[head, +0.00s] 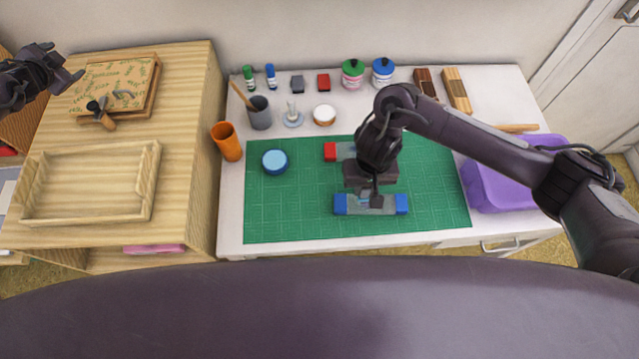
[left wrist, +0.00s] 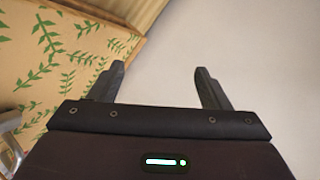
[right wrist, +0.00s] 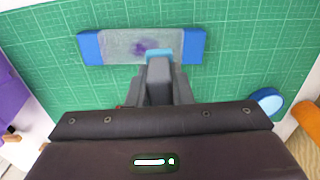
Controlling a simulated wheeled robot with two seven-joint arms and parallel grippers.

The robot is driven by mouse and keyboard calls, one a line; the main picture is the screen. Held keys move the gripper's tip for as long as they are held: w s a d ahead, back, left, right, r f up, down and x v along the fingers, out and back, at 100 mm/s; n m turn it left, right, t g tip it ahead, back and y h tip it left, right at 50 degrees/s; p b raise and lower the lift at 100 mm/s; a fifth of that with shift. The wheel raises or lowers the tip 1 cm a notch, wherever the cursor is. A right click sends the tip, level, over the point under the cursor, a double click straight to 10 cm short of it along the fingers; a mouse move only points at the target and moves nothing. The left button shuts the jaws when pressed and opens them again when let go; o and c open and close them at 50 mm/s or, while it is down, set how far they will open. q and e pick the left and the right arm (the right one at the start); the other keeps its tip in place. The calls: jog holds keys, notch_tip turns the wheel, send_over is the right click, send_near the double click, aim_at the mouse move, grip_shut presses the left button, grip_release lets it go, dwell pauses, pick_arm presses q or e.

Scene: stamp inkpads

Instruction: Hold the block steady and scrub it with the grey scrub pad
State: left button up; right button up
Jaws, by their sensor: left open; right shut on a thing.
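The block (head: 370,205), clear grey with blue ends, lies flat on the green mat's front part. In the right wrist view the block (right wrist: 122,46) has a purple stain near its middle. My right gripper (right wrist: 160,72) is shut on a small grey piece with a light-blue edge (right wrist: 160,54), which I take for the grey scrub pad. It is over the block's near-middle edge; whether it touches the block I cannot tell. My left gripper (head: 68,73) is open and empty, high over the wooden cabinet, far from the block. It also shows open in the left wrist view (left wrist: 160,78).
A red-ended block (head: 331,152) lies behind my right arm, partly hidden. A light-blue round tin (head: 275,162) sits on the mat (head: 290,215). An orange cup (head: 227,142) stands left, a purple bin (head: 500,188) right. Bottles and small items line the back.

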pick_arm(q)
jog(key=w+d, duration=0.1)
jog(key=d, duration=0.2)
jog(key=w+d+h, duration=0.1)
jog(key=d, duration=0.3)
jog(key=w+d+h, duration=0.1)
jog(key=d, duration=0.2)
jog(key=shift+w+d+f, duration=0.25)
jog(key=shift+w+d, duration=0.05)
jog(key=shift+w, duration=0.05)
jog(key=s+d+f+m+g+h, duration=0.2)
jog(key=d+m+g+h, duration=0.3)
jog(key=d, duration=2.5)
jog(key=m+g+h, duration=0.3)
jog(key=g+h, duration=0.1)
jog(key=g, duration=0.3)
send_over(356, 203)
jog(key=a, duration=0.9)
notch_tip(356, 203, down, 13)
jog(key=x, duration=1.1)
jog(key=shift+w+d+f, duration=0.25)
jog(key=shift+d, duration=0.05)
jog(key=c, duration=1.3)
